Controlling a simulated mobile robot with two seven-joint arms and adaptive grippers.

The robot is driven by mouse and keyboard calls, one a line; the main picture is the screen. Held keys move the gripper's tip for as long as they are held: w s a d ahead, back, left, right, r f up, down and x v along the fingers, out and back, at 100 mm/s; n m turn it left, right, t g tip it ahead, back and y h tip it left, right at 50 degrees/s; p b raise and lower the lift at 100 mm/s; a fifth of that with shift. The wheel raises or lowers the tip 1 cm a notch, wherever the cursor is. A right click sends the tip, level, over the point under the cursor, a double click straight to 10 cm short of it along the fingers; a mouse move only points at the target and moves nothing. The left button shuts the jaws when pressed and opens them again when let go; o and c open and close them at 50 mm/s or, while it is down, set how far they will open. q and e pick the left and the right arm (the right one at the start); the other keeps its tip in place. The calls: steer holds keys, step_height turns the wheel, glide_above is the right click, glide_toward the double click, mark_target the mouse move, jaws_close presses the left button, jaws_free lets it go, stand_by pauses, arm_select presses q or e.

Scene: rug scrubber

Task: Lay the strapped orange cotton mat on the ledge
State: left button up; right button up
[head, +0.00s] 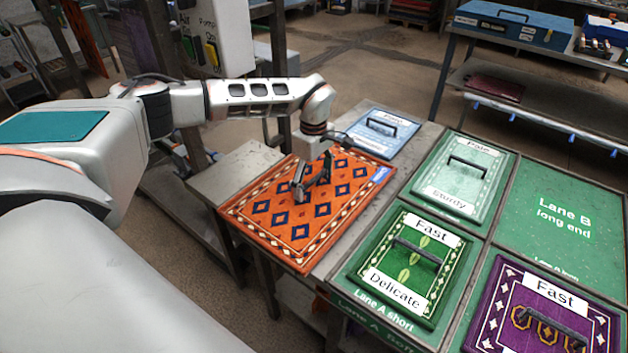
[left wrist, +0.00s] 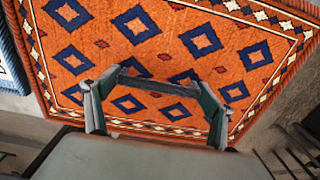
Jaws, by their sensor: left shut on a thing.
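The orange mat (head: 275,219) has dark blue diamonds and a patterned border, with a blue label (head: 380,173) at its right end. My left gripper (head: 312,181) is over the mat's middle, shut on its dark strap. The left wrist view shows the strap (left wrist: 157,84) running between the two fingers (left wrist: 153,108), with the mat (left wrist: 150,50) beyond. The mat looks flat and lies over the grey ledge (head: 235,167) and the grey tabletop strip. I cannot tell whether it touches them or hangs just above. My right gripper is not in view.
A blue mat (head: 383,132) lies behind the orange one. To the right, green bays hold a pale green mat (head: 462,180), a green "Fast Delicate" mat (head: 435,258) and a purple mat (head: 528,310). The Lane B bay (head: 560,215) is empty. A blue case (head: 515,24) stands on the back bench.

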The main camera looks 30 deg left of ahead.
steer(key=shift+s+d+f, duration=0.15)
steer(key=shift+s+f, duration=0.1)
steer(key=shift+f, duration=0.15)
arm_select(q)
steer(key=shift+f, duration=0.55)
steer(key=o, duration=1.5)
